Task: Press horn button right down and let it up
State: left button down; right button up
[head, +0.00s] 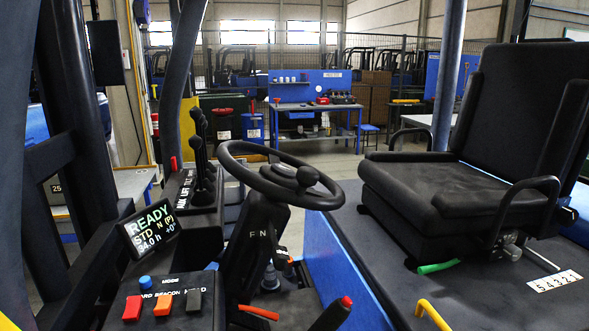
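I see the cab of a truck with a black steering wheel (250,152) on a tilted column. At the wheel's centre is a round dark hub pad (284,170), with a black knob (308,176) on the right part of the wheel. No part is labelled as the horn button; the hub pad may be it, but I cannot tell. Nothing touches the wheel or hub. A blue round button (145,282) stands on the dash panel at the lower left, by the word MODE. Neither of my grippers is in view.
A display (148,228) reading READY stands left of the column. Black levers (202,160) rise behind it. Red (132,308), orange (163,305) and grey (193,300) rockers line the dash. A black seat (470,180) fills the right. Space above the wheel is clear.

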aim_at(285, 171)
jog(key=k+l, duration=0.1)
jog(key=l, duration=1.95)
jog(key=k+u, duration=0.05)
